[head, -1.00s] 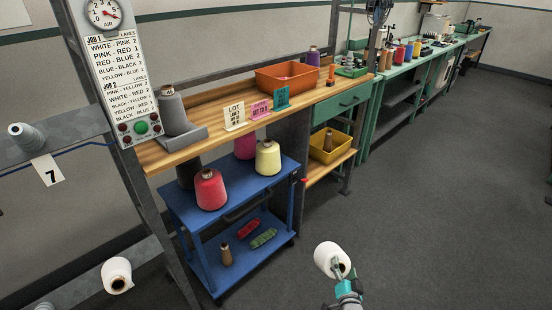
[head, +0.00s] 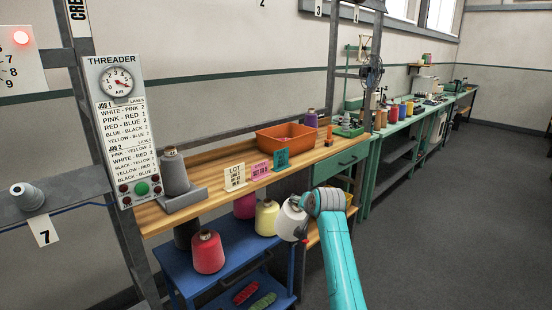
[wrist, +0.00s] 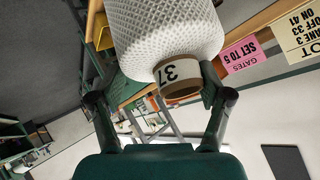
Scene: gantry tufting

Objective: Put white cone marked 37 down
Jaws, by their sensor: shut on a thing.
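The white cone (head: 291,220) is at the right end of the blue cart, beside the yellow cone. In the wrist view the white cone (wrist: 165,32) fills the top middle, and its brown core carries a white label reading 37. My gripper (wrist: 160,100) is shut on the cone's core end, one finger on each side. In the head view my arm hides most of the gripper (head: 303,205). I cannot tell whether the cone's base touches the cart.
The blue cart (head: 222,248) holds a red cone (head: 208,252), a yellow cone (head: 267,217), a magenta cone (head: 244,206) and a dark cone. The wooden bench (head: 212,172) behind carries a grey cone (head: 174,172), small signs and an orange bin (head: 287,137). Open floor lies to the right.

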